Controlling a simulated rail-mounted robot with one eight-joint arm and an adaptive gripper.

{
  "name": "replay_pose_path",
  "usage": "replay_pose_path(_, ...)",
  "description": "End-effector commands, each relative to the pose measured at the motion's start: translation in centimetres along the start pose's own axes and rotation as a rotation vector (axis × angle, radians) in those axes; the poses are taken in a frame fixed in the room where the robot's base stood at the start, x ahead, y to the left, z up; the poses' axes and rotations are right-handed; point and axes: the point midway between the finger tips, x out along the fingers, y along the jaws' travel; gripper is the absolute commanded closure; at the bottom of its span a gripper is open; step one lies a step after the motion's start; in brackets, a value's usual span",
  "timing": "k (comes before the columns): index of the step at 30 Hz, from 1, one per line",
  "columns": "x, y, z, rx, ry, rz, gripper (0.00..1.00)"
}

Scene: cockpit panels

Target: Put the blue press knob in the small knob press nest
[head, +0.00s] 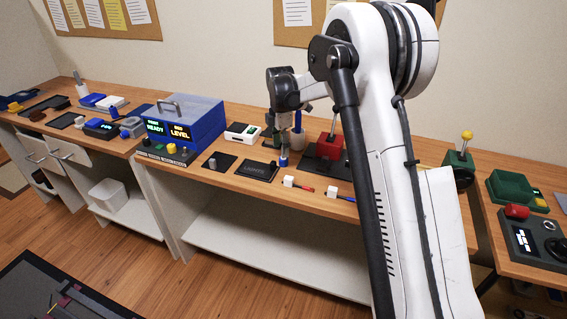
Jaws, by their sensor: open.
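My gripper (282,140) points down over the middle of the long bench, and it is small and partly hidden by my own arm. A small blue knob-like piece with a pale lower part (283,157) stands just below the gripper; it looks like the blue press knob. Whether the fingers touch it cannot be told. A red press-like block (328,147) with an upright lever stands on a dark base to the right. I cannot make out a small nest there; my arm hides part of that area.
A blue box with lit displays (185,122) stands left of the gripper. Dark flat pads (258,168) and small white blocks (289,181) lie near the front edge. A green device with a yellow-knobbed lever (459,165) is at right.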

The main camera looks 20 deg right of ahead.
Motion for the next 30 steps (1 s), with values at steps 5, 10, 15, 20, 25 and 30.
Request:
replay_pose_path(5,1.1,-0.1,0.3,0.001,0.000,0.000,0.52)
replay_pose_path(10,3.4,-0.2,0.8,0.001,0.000,0.000,0.52)
replay_pose_path(15,5.2,-0.2,0.8,0.000,0.000,0.000,0.52)
replay_pose_path(20,5.2,-0.2,0.8,0.000,0.000,0.000,0.52)
replay_pose_path(25,5.2,-0.2,0.7,0.000,0.000,0.000,0.66)
replay_pose_path(30,5.2,-0.2,0.7,0.000,0.000,0.000,0.89)
